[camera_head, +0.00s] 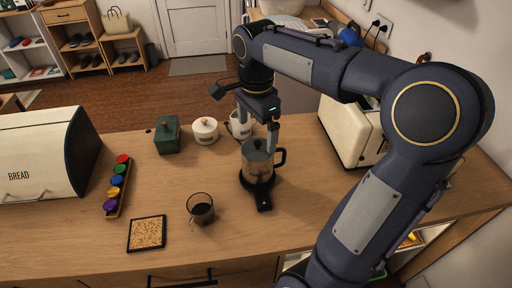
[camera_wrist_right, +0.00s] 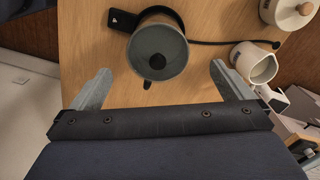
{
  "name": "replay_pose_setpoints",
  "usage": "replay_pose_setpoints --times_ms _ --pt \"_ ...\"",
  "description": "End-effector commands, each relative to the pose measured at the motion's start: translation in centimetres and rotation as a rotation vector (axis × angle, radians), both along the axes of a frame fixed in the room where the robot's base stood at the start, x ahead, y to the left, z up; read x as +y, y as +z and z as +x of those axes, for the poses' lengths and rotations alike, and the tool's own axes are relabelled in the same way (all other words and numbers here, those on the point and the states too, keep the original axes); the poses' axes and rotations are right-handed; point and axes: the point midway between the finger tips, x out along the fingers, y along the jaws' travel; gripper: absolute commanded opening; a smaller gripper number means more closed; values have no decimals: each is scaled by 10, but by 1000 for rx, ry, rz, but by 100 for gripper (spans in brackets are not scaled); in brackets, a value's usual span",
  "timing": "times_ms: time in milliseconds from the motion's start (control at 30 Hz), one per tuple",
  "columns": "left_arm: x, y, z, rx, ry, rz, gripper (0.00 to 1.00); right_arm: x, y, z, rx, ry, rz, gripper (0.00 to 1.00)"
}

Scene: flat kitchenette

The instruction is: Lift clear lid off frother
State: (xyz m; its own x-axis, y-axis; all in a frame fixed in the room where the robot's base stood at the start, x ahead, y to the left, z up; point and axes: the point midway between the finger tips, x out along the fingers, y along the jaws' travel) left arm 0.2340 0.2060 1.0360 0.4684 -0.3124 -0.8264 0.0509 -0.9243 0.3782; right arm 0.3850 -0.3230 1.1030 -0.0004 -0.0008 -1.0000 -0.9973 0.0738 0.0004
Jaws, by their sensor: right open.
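The frother (camera_head: 260,172) is a grey jug with a black handle, standing upright on a round black base on the counter. Its lid (camera_head: 258,152) is on top with a dark knob; the lid also shows from above in the wrist view (camera_wrist_right: 157,42). My right gripper (camera_head: 257,132) is open above the frother, its fingers pointing down. In the wrist view my right gripper (camera_wrist_right: 160,75) has its fingers wide apart, with the lid beyond the gap and nothing between the tips. My left gripper is not in view.
A toaster (camera_head: 348,130) stands right.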

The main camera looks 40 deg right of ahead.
Motion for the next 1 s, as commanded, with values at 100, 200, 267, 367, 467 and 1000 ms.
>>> replay_pose_setpoints --times_ms 100,200,267,367,467,1000 --pt "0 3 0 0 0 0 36 -1 -19 -3 4 0 0 100" --pt "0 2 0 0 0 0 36 -1 -33 -4 4 1 1 100" --pt "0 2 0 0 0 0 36 -1 -39 -3 3 1 1 100" --pt "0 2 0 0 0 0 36 -1 -42 -3 1 2 1 100" --pt "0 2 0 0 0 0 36 -1 -43 -3 0 2 1 100" --pt "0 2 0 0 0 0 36 -1 -42 -3 -1 2 1 56"
